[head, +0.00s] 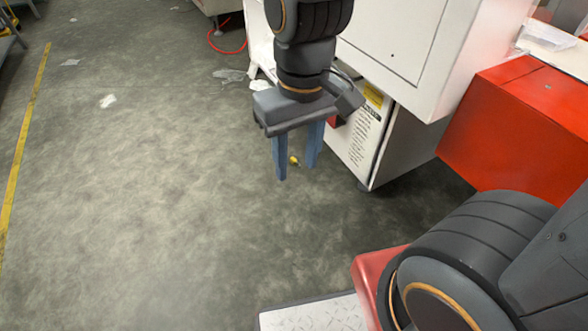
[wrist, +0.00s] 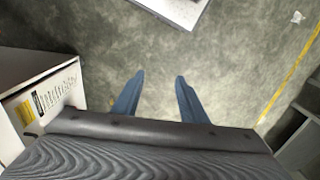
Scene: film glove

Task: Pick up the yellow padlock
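The yellow padlock (head: 293,160) is a tiny yellow item on the grey floor in the head view. It shows between the two blue fingers of my gripper (head: 296,172). The fingers are apart and point down. The gripper appears well above the floor, with nothing held between its fingers. In the wrist view my gripper (wrist: 156,78) also shows open, with bare floor between its fingertips.
A white machine cabinet (head: 368,140) with a label stands right of the gripper, close to it. A red box (head: 515,120) is farther right. A yellow floor line (head: 22,140) runs at left. White scraps (head: 108,101) lie on the floor. The floor at left is mostly clear.

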